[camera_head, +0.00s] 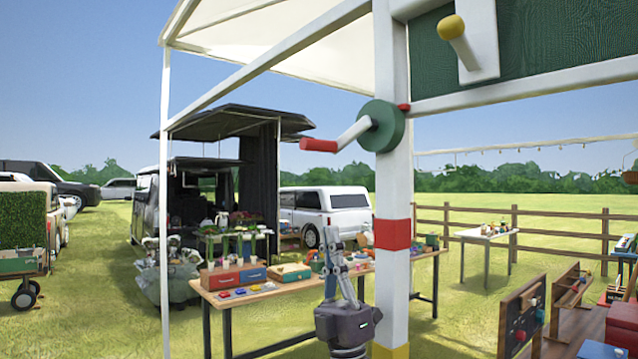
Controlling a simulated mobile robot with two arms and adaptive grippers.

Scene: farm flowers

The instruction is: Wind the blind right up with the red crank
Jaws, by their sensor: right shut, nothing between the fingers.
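The red crank handle (319,145) sticks out to the left on a pale crank arm. The arm joins a round green hub (383,126) on the white post. A dark green ribbed panel (570,42), which may be the blind, fills the frame at the upper right; its top is cut off. My right gripper (333,234) points up, shut and empty, below the crank handle and left of the post. It is apart from the handle. My left gripper is out of view.
The white post (394,190) with a red band stands just right of my gripper. A yellow knob on a white lever (478,40) hangs before the panel. A wooden table (240,300) with goods stands behind. Open air lies between gripper and crank.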

